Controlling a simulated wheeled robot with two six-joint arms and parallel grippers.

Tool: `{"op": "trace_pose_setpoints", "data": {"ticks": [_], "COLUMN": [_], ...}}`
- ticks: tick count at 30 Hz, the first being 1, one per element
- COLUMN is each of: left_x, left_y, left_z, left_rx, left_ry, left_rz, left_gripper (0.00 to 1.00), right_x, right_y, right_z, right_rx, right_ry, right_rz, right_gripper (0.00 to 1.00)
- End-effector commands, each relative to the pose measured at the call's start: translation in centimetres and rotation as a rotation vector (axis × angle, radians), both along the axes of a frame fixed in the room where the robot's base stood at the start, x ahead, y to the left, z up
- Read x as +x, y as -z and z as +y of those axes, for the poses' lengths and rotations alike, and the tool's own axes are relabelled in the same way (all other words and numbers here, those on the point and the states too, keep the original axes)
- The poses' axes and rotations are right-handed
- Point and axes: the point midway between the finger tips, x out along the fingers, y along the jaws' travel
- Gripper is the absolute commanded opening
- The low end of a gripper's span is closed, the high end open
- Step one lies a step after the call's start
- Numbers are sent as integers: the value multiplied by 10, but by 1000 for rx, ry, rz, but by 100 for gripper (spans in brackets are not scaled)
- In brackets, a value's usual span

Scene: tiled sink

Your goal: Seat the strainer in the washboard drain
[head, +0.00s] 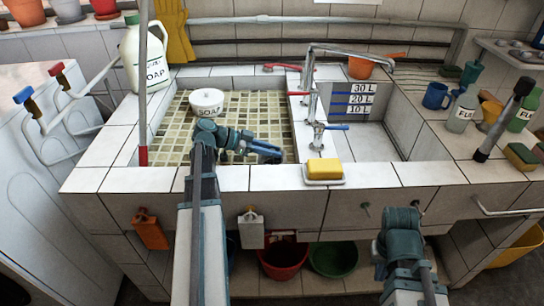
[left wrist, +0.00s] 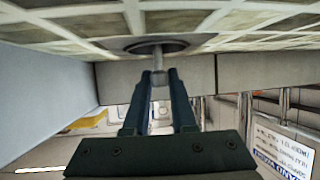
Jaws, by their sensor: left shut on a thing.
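My left gripper (head: 272,152) is low over the tiled washboard basin (head: 175,125), near its front wall. In the left wrist view the left gripper (left wrist: 160,76) is shut on a thin grey stem, which I take to be part of the strainer (left wrist: 160,62). The stem meets a dark round ring in the tiled floor, the drain (left wrist: 135,46). Whether the strainer sits fully down in it I cannot tell. In the head view I cannot make out the strainer or drain by the gripper. My right gripper (head: 402,222) is in front of the counter; its fingers are unclear.
A white soap bowl (head: 207,101) is in the washboard basin, behind my left arm. A yellow sponge (head: 325,168) lies on the front ledge. The right basin (head: 355,145) is separated by a tiled divider with a faucet (head: 318,125). A soap jug (head: 147,58) stands back left.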

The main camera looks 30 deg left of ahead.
Motion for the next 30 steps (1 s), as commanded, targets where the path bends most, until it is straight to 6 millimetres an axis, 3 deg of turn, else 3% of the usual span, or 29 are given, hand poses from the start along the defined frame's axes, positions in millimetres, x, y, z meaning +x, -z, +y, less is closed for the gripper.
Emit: {"op": "trace_pose_setpoints", "data": {"ticks": [11,12,16,27,30], "left_x": [0,0,0,0,-8], "left_y": [4,2,2,-3,-10], "left_z": [0,0,0,0,11], "left_rx": [0,0,0,0,0], "left_ry": [0,0,0,0,-3], "left_rz": [0,0,0,0,0], "left_gripper": [0,32,54,54,54], "right_x": [0,0,0,0,0], "right_y": [4,3,2,-4,-10], "right_z": [0,0,0,0,0], "right_rx": [0,0,0,0,0], "right_ry": [0,0,0,0,0], "right_rz": [0,0,0,0,0], "right_gripper": [0,0,0,0,0]}}
